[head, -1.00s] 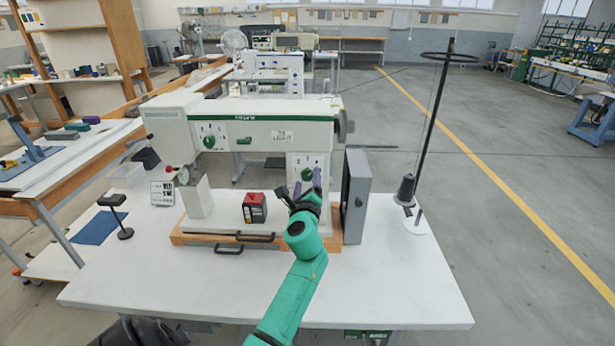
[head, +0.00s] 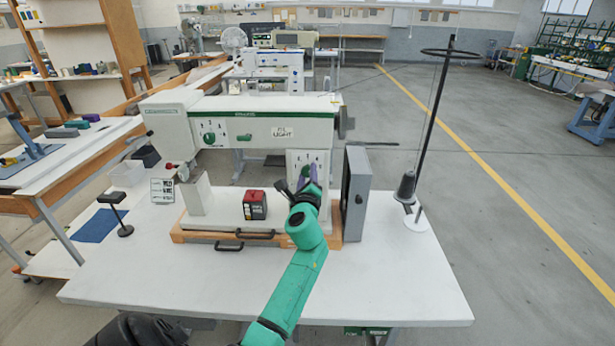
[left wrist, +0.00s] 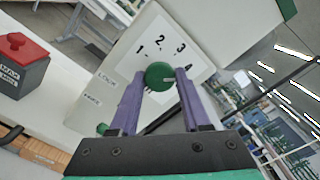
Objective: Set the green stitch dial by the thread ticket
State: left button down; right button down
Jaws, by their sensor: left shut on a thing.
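The green dial (left wrist: 160,76) sits on a white plate (left wrist: 138,58) with the numbers 1, 2 and 3 in the left wrist view. A pale mark on the dial lies toward its right side. My left gripper (left wrist: 161,82) is shut on this dial, with purple fingers on both sides of it. In the head view the left gripper (head: 303,182) is at the right end of the sewing machine (head: 265,128) and mostly hides the dial. A small sign (head: 283,132) on the machine includes the word LIGHT; its other writing is unclear. My right gripper is not in view.
A second green dial (head: 209,138) is on the machine's left part. A red-topped box (head: 255,205) stands on the machine bed. A grey box (head: 355,192) stands close to the right of the gripper. A thread stand (head: 416,219) is further right. The table front (head: 200,285) is clear.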

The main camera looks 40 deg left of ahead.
pick_arm(q)
jog(key=n+b, duration=0.2)
jog(key=n, duration=0.2)
jog(key=shift+f, duration=0.15)
jog(key=shift+n+b, duration=0.9)
jog(key=shift+n, duration=1.1)
jog(key=shift+c, duration=1.9)
grip_release()
jog(key=shift+d, duration=0.1)
